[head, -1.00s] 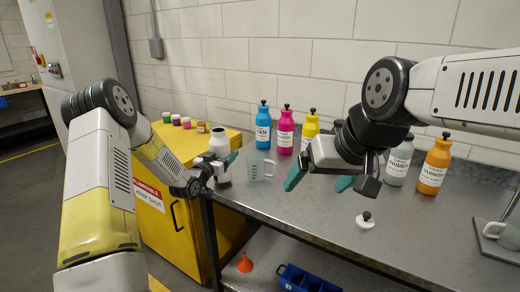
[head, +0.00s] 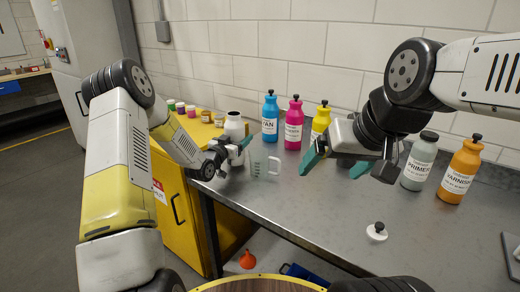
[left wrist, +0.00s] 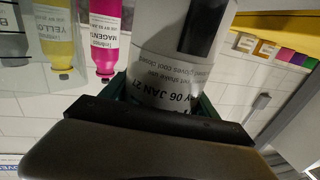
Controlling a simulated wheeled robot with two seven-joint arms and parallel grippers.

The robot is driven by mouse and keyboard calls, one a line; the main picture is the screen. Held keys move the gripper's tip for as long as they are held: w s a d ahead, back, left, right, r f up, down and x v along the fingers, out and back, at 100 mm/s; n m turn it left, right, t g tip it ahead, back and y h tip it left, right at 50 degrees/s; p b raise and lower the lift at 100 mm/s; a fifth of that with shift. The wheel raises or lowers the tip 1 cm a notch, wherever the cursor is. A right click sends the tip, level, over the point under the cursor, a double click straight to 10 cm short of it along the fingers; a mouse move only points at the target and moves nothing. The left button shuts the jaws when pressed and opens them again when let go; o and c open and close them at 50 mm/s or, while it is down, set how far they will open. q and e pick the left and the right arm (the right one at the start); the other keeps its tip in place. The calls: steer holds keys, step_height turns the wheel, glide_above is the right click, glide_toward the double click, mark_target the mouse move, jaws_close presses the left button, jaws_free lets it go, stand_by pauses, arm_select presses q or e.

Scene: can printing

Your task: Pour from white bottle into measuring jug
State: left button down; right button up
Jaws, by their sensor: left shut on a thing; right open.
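The white bottle (head: 235,127) has no cap and stands upright at the left end of the grey workbench. My left gripper (head: 232,150) is shut on it. In the left wrist view the bottle (left wrist: 165,65) fills the middle, with printed text on its side, between the fingers. The clear measuring jug (head: 264,166) stands on the bench just right of the bottle; its contents are too small to tell. My right gripper (head: 345,163) is open and empty above the bench. A white cap with a black knob (head: 377,231) lies on the bench.
Cyan (head: 270,118), magenta (head: 293,123) and yellow (head: 320,121) bottles stand along the wall. Primer (head: 419,161) and varnish (head: 461,171) bottles stand further right. A yellow cabinet (head: 179,215) with small jars is at left.

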arm_select(q)
steer(key=shift+r, duration=0.2)
steer(key=shift+s+d+r+m+t+h, duration=0.1)
steer(key=shift+r+m+t+h, duration=0.1)
steer(key=shift+m, duration=1.05)
steer(key=shift+s+d+r+m+t+h, duration=0.1)
steer(key=shift+m+h, duration=0.1)
steer(key=shift+m, duration=1)
steer(key=shift+d+r+m+t+h, duration=0.1)
steer(key=shift+m+h, duration=0.1)
steer(key=shift+m, duration=1.05)
steer(key=shift+w+a+m+h+p, duration=0.15)
steer(key=shift+a+m+h+p, duration=0.1)
steer(key=shift+m, duration=0.65)
steer(key=shift+w+a+m+h+p, duration=0.15)
steer(key=shift+m+p, duration=0.1)
steer(key=shift+m, duration=0.65)
steer(key=shift+w+a+m+h+p, duration=0.1)
steer(key=shift+a+m+h+p, duration=0.15)
steer(key=shift+m, duration=0.65)
steer(key=shift+w+a+r+m+h+p, duration=0.1)
steer(key=shift+m+h+p, duration=0.25)
steer(key=shift+m, duration=1.05)
steer(key=shift+r, duration=0.2)
